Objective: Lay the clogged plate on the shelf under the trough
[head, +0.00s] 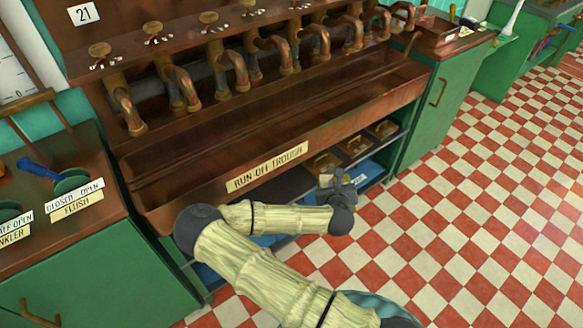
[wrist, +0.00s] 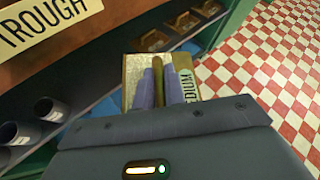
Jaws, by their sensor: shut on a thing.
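My gripper (wrist: 158,86) is shut on the upright handle of a plate (wrist: 133,68). The plate has a speckled, pale tan face and a side label reading MEDIUM. The jaws and the wrist hide much of it. The dark shelf (wrist: 95,108) runs under the run-off trough (head: 250,155), and the plate shows across its front edge. I cannot tell whether plate and shelf touch. In the head view my gripper (head: 338,182) is at the shelf opening, and my arm hides part of the shelf.
Several brown handled plates (head: 357,145) sit at the shelf's right part. Dark cylinders with white labels (wrist: 48,108) stand on its left part. Something blue (head: 368,172) lies below the shelf. A green cabinet (head: 430,110) bounds the right. Checkered floor in front is clear.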

